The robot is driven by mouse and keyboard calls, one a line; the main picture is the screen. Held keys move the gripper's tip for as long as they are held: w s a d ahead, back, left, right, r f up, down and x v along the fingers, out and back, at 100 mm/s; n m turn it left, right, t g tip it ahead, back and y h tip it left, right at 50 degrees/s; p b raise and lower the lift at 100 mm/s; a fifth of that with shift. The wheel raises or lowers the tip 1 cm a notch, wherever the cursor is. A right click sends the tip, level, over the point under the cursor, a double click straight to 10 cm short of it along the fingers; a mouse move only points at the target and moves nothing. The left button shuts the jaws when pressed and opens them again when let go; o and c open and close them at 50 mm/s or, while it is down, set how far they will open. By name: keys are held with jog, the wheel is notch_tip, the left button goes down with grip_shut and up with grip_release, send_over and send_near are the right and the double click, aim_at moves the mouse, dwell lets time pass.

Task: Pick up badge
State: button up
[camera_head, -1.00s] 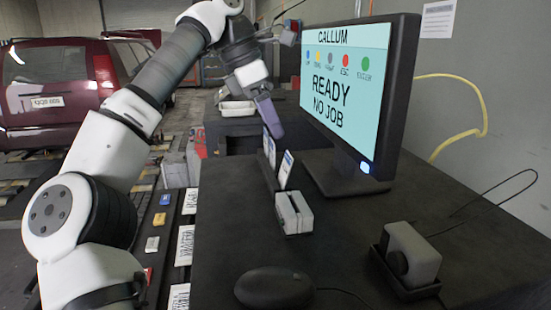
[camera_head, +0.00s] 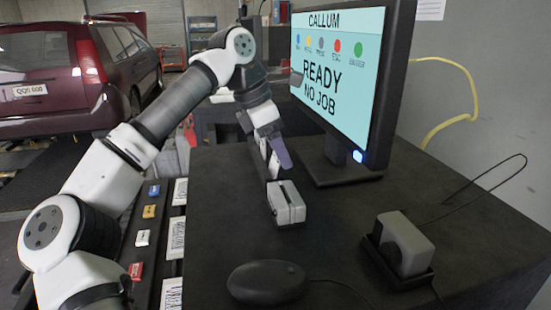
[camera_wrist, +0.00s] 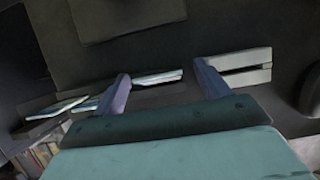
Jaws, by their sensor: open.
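Thin white-and-blue cards that look like badges stand in a dark rack on the desk. In the head view one badge (camera_head: 273,164) shows partly behind my gripper (camera_head: 273,152). The wrist view shows one badge (camera_wrist: 158,77) edge-on in the gap between the fingertips of my gripper (camera_wrist: 162,76), and another badge (camera_wrist: 66,107) farther left. My purple fingers are apart and appear just above the rack (camera_wrist: 45,125). I cannot tell whether either finger touches a card.
A pale slotted box (camera_head: 287,203) sits just in front of the rack; it also shows in the wrist view (camera_wrist: 240,75). The monitor (camera_head: 340,75) stands close on the right. A black mouse (camera_head: 266,283) and a grey device (camera_head: 402,245) are nearer. The desk between them is clear.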

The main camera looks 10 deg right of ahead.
jog(key=shift+x, duration=1.55)
jog(key=shift+c, duration=0.4)
jog(key=c, duration=0.9)
notch_tip(320, 180, up, 20)
jog(key=shift+p, duration=0.7)
jog(key=shift+w+a, duration=0.1)
